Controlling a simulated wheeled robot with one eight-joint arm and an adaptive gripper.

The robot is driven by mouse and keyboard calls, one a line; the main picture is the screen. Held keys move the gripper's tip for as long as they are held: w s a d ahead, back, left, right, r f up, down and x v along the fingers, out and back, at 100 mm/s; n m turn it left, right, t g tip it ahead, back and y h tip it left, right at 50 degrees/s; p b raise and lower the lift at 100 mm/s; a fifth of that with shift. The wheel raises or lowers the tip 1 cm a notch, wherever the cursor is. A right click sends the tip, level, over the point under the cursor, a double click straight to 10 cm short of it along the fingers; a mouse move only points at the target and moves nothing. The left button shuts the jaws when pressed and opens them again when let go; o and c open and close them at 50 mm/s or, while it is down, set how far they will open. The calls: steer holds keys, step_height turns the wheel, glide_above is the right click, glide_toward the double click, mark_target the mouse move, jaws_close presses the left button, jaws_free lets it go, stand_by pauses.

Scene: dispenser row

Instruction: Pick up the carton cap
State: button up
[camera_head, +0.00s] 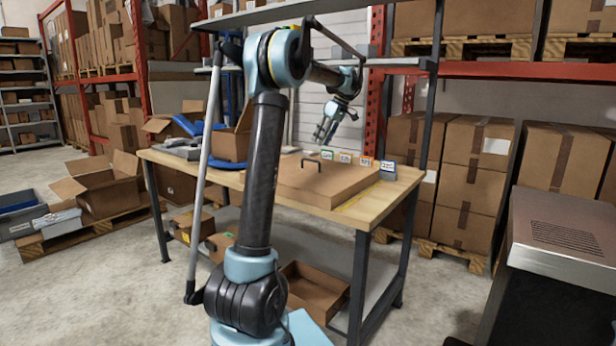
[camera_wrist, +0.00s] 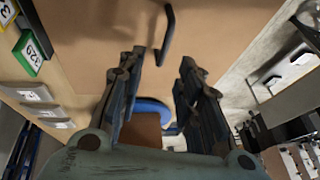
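The carton cap (camera_head: 335,188) is a wide, flat brown cardboard lid lying on the wooden workbench, with a black bar handle (camera_head: 312,163) standing up from its top. My gripper (camera_head: 325,132) hangs in the air above the back of the cap, apart from it. In the wrist view the cap (camera_wrist: 95,32) fills the upper middle, and its handle (camera_wrist: 167,36) lies just beyond the fingertips. My gripper (camera_wrist: 162,66) is open there, with its two fingers apart and nothing between them.
The workbench (camera_head: 400,187) has small numbered tags (camera_head: 365,161) along its back edge. An open box (camera_head: 230,146) and a blue item (camera_head: 190,127) stand left of the cap. Shelf uprights (camera_head: 434,95) rise behind. A grey machine (camera_head: 560,235) stands at the right.

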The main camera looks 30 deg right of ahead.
glide_toward(310, 171)
steer(key=shift+w+a+f, duration=0.1)
steer(key=shift+w+a, duration=0.05)
steer(key=shift+w, duration=1.1)
steer(key=shift+a+x, duration=0.2)
steer(key=shift+x, duration=1.15)
steer(key=shift+a+x, duration=0.15)
steer(key=shift+x, duration=1.2)
steer(key=shift+s, duration=0.2)
jaws_close()
